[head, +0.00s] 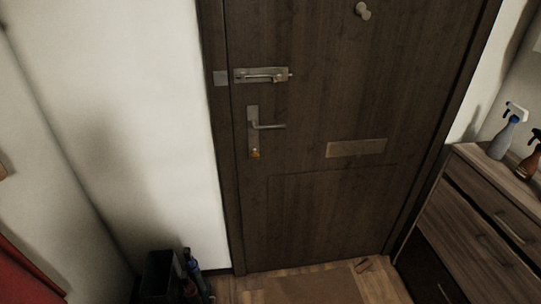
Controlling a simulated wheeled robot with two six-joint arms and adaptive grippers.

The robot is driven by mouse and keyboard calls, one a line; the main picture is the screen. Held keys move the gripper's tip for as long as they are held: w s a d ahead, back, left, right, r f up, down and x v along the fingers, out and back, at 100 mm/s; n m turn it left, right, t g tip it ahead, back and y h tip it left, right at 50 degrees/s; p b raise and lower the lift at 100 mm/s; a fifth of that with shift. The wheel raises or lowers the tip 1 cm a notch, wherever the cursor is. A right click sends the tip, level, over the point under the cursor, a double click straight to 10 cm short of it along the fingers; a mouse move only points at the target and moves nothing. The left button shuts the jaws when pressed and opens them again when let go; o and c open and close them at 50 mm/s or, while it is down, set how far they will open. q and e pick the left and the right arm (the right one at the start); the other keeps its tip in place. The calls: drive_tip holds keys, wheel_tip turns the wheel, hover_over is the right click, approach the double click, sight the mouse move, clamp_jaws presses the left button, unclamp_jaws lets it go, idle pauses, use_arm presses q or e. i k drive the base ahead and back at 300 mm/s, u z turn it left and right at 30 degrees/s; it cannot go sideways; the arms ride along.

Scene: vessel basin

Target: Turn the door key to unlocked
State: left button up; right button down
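The dark wooden door (310,120) stands closed ahead of me. A metal lever handle (268,127) sits on an upright plate (252,118) near the door's left edge. A small orange-brass door key (255,155) shows at the bottom of that plate. It is too small to tell which way it is turned. Above the handle is a horizontal metal latch (262,75) that reaches toward a plate on the frame. Neither of my grippers is in view.
A wooden drawer cabinet (485,215) stands at the right with a blue spray bottle (502,138) and a brown spray bottle (530,165) on top. A dark bin (160,275) with bottles beside it stands at lower left. A mat (315,288) lies before the door.

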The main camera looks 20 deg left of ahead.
sight(255, 154)
drive_tip(key=z, duration=0.6)
drive_tip(key=i, duration=1.05)
drive_tip(key=u, duration=0.35)
